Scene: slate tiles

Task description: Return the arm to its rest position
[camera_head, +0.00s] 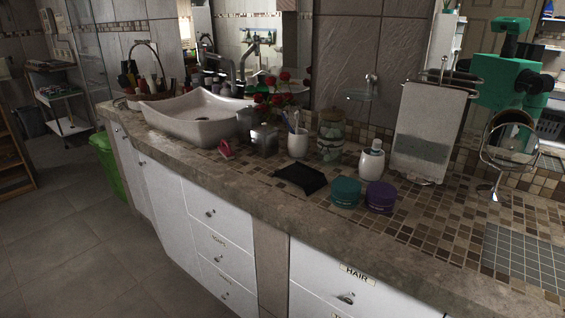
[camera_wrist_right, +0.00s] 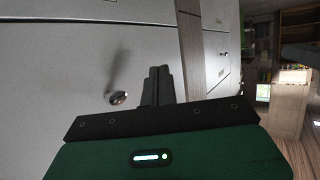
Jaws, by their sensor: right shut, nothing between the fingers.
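My right gripper (camera_wrist_right: 159,72) shows in the right wrist view, its dark fingers together with nothing between them. It is in front of the white drawer fronts (camera_wrist_right: 70,75), with a round metal knob (camera_wrist_right: 118,97) to the left of the fingers. I cannot tell whether the fingers touch the cabinet. Neither gripper shows in the head view, and my left gripper is in no view.
The stone counter (camera_head: 232,190) runs across the head view above white drawers (camera_head: 212,213). On it are a white sink (camera_head: 195,115), a black tray (camera_head: 300,179), teal (camera_head: 345,192) and purple (camera_head: 380,197) jars, and a soap dispenser (camera_head: 371,160).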

